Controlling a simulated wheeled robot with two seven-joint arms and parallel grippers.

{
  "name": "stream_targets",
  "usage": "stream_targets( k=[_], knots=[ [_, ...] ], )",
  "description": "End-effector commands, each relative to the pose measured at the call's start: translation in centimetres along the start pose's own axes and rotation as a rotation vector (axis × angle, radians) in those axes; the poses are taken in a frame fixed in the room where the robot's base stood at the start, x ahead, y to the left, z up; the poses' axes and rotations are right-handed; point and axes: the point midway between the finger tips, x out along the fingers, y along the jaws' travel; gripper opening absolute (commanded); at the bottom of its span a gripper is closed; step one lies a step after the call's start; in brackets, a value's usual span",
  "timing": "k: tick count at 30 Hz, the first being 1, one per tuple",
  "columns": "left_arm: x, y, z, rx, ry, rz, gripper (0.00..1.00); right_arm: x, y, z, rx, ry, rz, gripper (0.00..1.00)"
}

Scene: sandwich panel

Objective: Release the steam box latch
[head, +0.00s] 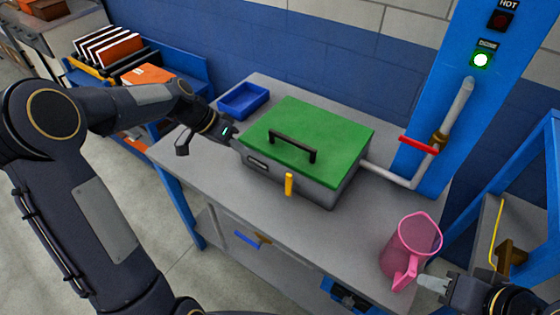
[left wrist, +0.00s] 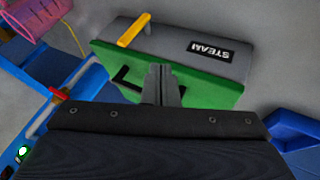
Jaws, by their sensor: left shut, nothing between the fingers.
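The steam box (head: 325,190) is a grey box with a shut green lid (head: 330,135) and a black handle (head: 290,145). Its yellow latch (head: 289,184) stands upright on the front face. In the left wrist view the latch (left wrist: 134,30) shows beside the STEAM label (left wrist: 210,50). My left gripper (head: 236,141) is at the left end of the box, apart from the latch. Its shut, empty fingers (left wrist: 161,85) appear in front of the green lid in the wrist view. My right gripper (head: 430,283) is beside the pink jug's handle; its finger gap is unclear.
The pink jug (head: 413,240) stands at the table's front right. A blue tray (head: 243,100) lies behind the box at left. A pipe with a red valve handle (head: 418,145) runs from the box to a blue post, where a green button (head: 481,60) is lit.

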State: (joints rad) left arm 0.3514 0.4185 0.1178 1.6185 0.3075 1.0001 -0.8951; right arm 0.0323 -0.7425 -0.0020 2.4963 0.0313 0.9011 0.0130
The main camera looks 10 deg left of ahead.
Motion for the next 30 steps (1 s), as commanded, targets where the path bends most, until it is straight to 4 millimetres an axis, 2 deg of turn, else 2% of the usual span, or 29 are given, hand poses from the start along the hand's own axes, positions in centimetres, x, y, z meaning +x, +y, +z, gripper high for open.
stream_targets(
  k=[10, 14, 17, 28, 30],
  knots=[
    [0.1, 0.0, 0.0, 0.001, 0.0, 0.001, 0.0, 0.0, 0.0, 0.0, 0.0, 0.0, 0.0, 0.36],
    [1.1, 0.1, 0.0, 0.001, -0.003, 0.003, 0.0, -0.2, -0.1, -0.1, 0.0, 0.0, 0.0, 0.36],
    [2.6, 0.1, 0.0, 0.001, -0.004, 0.005, 0.0, -0.5, -0.2, -0.2, 0.0, 0.0, 0.0, 0.36],
    [10.3, 0.2, 0.0, 0.0, -0.005, 0.005, 0.0, -1.8, -0.8, -0.9, 0.0, 0.0, 0.0, 0.36],
    [10.5, 1.6, -0.2, 0.003, -0.003, 0.004, 0.0, -2.4, -1.1, -1.2, 0.0, 0.0, 0.0, 0.36]
  ],
)
